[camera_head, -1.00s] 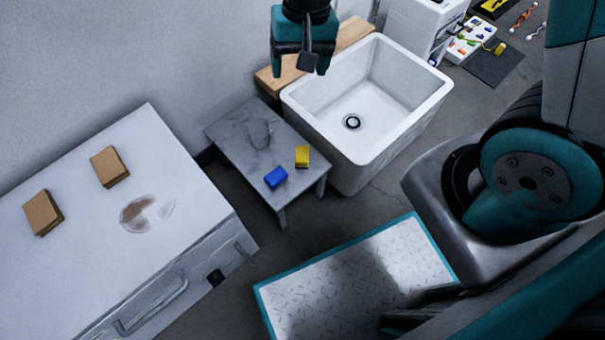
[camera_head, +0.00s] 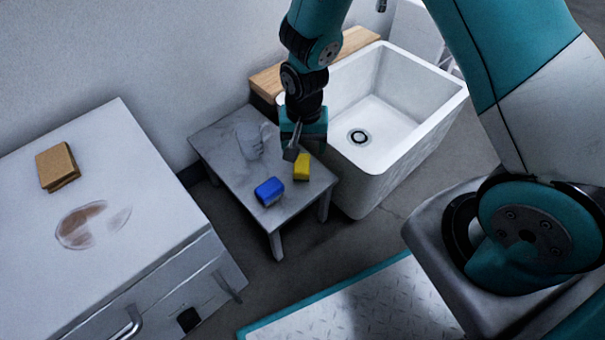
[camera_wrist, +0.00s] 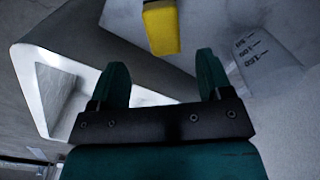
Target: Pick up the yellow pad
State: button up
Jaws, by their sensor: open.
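The yellow pad (camera_head: 302,167) lies on the small grey table (camera_head: 222,160), near its right edge and beside the sink. It also shows in the wrist view (camera_wrist: 161,27), at the top, ahead of the fingertips and between their lines. A blue pad (camera_head: 269,191) lies on the same table, to the lower left of the yellow pad. My gripper (camera_head: 292,152) is above the table, just up and left of the yellow pad in the head view. In the wrist view my gripper (camera_wrist: 160,75) has its two teal fingers apart, with nothing between them.
The white sink (camera_head: 425,125) stands right of the table, close to my gripper. A faint clear container with markings (camera_head: 248,141) stands on the table and shows in the wrist view (camera_wrist: 262,55). A white cabinet (camera_head: 150,190) with a brown box (camera_head: 57,166) is at left.

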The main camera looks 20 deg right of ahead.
aim_at(302, 163)
jog(key=f+b, duration=0.1)
jog(key=f, duration=0.1)
jog(key=f+b, duration=0.4)
jog(key=f, duration=0.1)
jog(key=shift+a, duration=0.3)
jog(key=shift+r, duration=0.2)
jog(key=shift+c, duration=0.4)
jog(key=c, duration=1)
notch_tip(302, 163, up, 20)
jog(key=p, duration=1.1)
